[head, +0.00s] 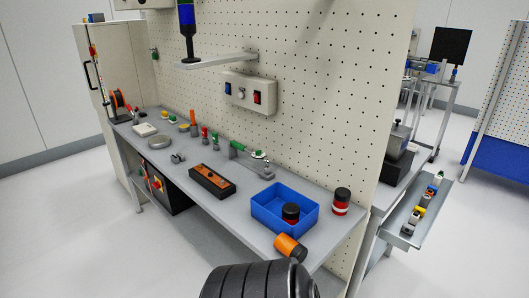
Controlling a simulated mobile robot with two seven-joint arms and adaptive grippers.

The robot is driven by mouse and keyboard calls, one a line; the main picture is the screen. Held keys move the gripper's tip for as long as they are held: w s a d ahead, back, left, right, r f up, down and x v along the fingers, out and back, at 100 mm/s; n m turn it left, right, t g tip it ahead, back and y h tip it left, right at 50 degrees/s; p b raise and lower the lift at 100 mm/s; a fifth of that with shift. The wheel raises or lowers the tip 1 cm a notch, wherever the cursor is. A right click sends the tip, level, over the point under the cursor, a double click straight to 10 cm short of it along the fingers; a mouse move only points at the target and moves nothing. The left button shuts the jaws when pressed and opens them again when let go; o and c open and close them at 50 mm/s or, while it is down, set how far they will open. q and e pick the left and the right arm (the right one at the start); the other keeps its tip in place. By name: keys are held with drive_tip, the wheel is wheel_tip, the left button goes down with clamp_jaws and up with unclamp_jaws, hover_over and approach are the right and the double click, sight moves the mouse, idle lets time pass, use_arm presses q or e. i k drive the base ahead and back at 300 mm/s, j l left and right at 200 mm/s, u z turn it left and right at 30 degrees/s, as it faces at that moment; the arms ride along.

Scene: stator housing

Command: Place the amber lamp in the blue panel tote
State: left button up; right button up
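The amber lamp (287,245) is an orange cylinder with a dark end. It lies on its side on the grey bench, just in front of the blue tote and close to the bench's front edge. The blue panel tote (268,222) is an open box on the right part of the bench. A black and red lamp (291,212) stands inside it. Neither of my grippers shows in the head view. A large black ribbed part, which looks like mine, fills the bottom middle.
Several small parts line the back, below the pegboard (330,100). Bare bench (237,207) shows left of the tote.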

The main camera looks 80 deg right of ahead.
sight(279, 212)
drive_tip(key=i+l+z, duration=0.1)
drive_tip(key=z, duration=0.3)
drive_tip(key=i+z, duration=0.55)
drive_tip(key=z, duration=0.25)
drive_tip(key=i+j+z, duration=0.1)
drive_tip(key=z, duration=0.3)
drive_tip(key=i+j+z, duration=0.2)
drive_tip(key=z, duration=0.2)
drive_tip(key=i, duration=0.1)
